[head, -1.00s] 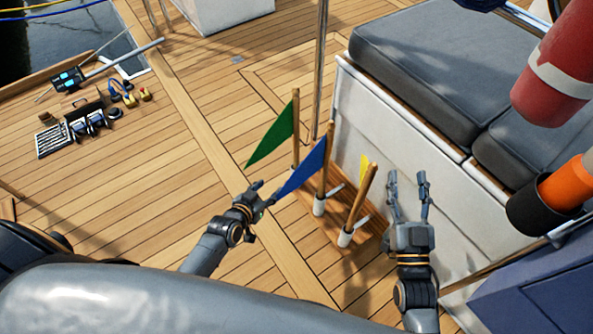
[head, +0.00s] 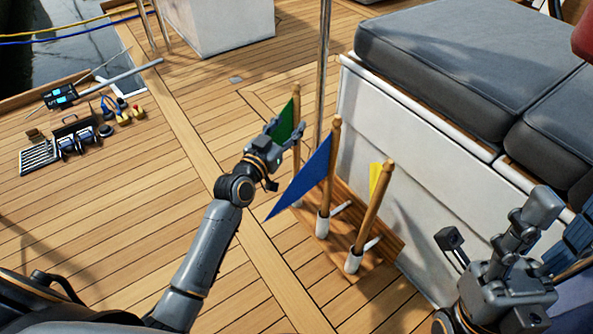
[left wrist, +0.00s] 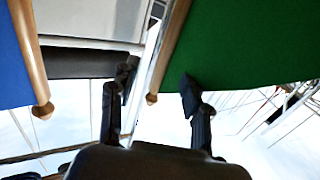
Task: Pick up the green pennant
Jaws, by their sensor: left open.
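The green pennant (head: 287,117) hangs on an upright wooden pole (head: 296,93), the farthest of three in a wooden rack (head: 392,238). My left gripper (head: 285,138) is open at the pennant and hides its lower part in the head view. In the left wrist view the green cloth (left wrist: 250,45) fills the upper right. Its pole (left wrist: 171,48) appears between the two open fingers (left wrist: 157,92); contact cannot be told. My right gripper (head: 495,225) is at the lower right, apart from the rack, its fingers spread and empty.
The blue pennant (head: 305,180) and the yellow pennant (head: 375,180) stand nearer in the same rack. A white bench (head: 400,130) with grey cushions (head: 450,70) is close on the right, with a metal post (head: 322,60) behind. Tools (head: 75,135) lie on the deck at the left.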

